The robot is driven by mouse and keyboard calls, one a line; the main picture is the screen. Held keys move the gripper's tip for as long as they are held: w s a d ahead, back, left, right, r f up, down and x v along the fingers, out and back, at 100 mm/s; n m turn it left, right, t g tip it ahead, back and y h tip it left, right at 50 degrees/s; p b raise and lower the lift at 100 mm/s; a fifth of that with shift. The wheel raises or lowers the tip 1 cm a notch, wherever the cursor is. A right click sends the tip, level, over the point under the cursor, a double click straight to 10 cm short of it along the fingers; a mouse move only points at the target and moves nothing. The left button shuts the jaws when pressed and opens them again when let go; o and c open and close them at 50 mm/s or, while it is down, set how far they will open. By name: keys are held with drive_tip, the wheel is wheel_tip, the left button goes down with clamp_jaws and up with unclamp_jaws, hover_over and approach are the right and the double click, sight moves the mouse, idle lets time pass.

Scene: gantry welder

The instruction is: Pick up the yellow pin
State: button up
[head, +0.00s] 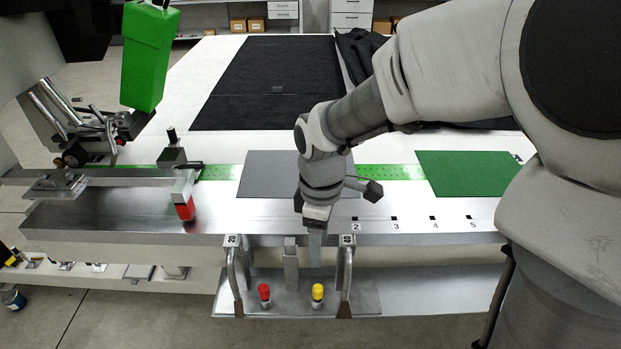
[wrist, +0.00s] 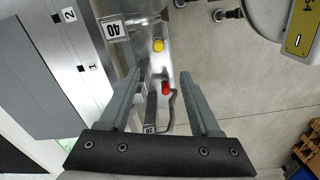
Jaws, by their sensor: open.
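The yellow pin (head: 317,292) stands upright on a low metal shelf below the table's front edge, with a yellow cap on a grey body. It also shows in the wrist view (wrist: 158,45), beyond my fingertips. A red-capped pin (head: 264,292) stands to its left; in the wrist view this red pin (wrist: 166,88) appears between my fingers. My gripper (head: 315,262) points down above the shelf, a little above and behind the yellow pin. In the wrist view my gripper (wrist: 159,74) is open with nothing held. The yellow pin's lower part is partly hidden in the wrist view.
Bent metal handles tagged 20 (head: 232,241) and 40 (head: 346,241) flank the pins; the 40 handle is close to the yellow pin. A metal post (head: 291,265) stands behind the pins. The table's front edge (head: 430,240) lies behind. The shelf is clear to the right.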

drive_tip(key=b, duration=0.2)
hover_over(318, 287)
drive_tip(key=f, duration=1.1)
drive_tip(key=shift+s, duration=0.25)
drive_tip(key=shift+w+f+b, duration=0.2)
drive_tip(key=shift+f+b, duration=0.75)
drive_tip(key=shift+f, duration=1.85)
clamp_jaws()
